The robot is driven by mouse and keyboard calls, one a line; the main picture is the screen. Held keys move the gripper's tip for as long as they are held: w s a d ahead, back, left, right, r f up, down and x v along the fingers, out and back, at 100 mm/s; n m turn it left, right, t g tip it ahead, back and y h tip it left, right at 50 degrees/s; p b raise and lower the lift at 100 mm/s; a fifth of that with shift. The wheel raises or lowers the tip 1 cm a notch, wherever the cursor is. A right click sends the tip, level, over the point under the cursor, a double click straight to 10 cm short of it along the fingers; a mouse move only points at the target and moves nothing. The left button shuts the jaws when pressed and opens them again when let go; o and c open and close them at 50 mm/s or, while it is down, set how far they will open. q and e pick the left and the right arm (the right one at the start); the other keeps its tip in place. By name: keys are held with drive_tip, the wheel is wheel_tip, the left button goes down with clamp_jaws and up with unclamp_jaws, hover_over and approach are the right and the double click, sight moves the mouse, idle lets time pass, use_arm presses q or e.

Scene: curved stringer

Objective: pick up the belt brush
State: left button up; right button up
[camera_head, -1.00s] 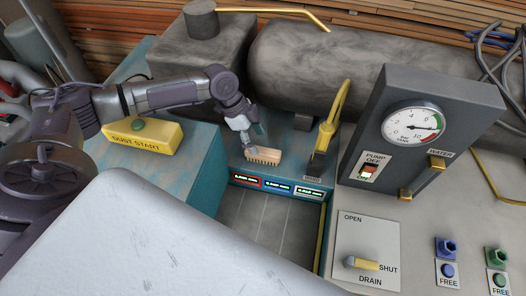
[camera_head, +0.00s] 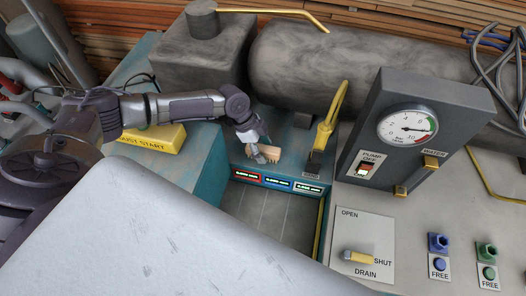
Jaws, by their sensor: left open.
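The belt brush (camera_head: 271,152) is a small block with a light wooden back, lying on the teal machine top (camera_head: 290,140) just behind the row of small lit displays. My left gripper (camera_head: 262,157) is at the brush's left part and covers some of it. Its fingers are open, pointing down at the brush. I cannot tell whether they touch it. My right gripper is not in view.
A yellow lever (camera_head: 330,115) stands close to the right of the brush. A grey pump panel (camera_head: 412,125) with a gauge stands farther right. A yellow start box (camera_head: 155,138) lies under my left arm. A large grey tank (camera_head: 350,65) is behind.

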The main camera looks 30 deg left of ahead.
use_arm(q)
drive_tip(key=shift+f, duration=0.2)
idle(0.3)
clamp_jaws()
